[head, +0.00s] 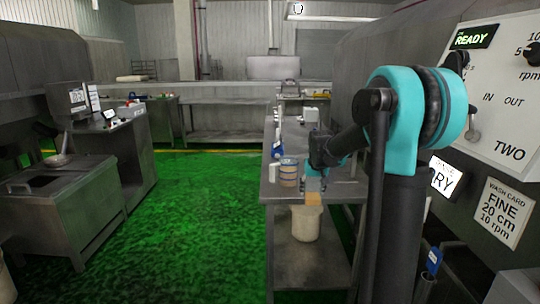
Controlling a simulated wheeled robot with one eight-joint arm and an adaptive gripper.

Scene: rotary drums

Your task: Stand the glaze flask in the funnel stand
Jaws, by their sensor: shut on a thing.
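My gripper (313,180) is in the head view at the end of my arm, over the front part of the grey metal bench. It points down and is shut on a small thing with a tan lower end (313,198). The gripper hides most of this thing, and I cannot tell for sure that it is the glaze flask. A blue-and-white item (277,150) stands on the bench behind and to the left of my gripper. It is too small to tell whether it is the funnel stand.
A banded jar (288,172) and a white item (273,173) are on the bench (276,192), left of my gripper. A cream bucket (306,225) is below. A machine panel (505,90) stands at right, a steel cabinet (60,205) at left. The green floor (195,220) between is clear.

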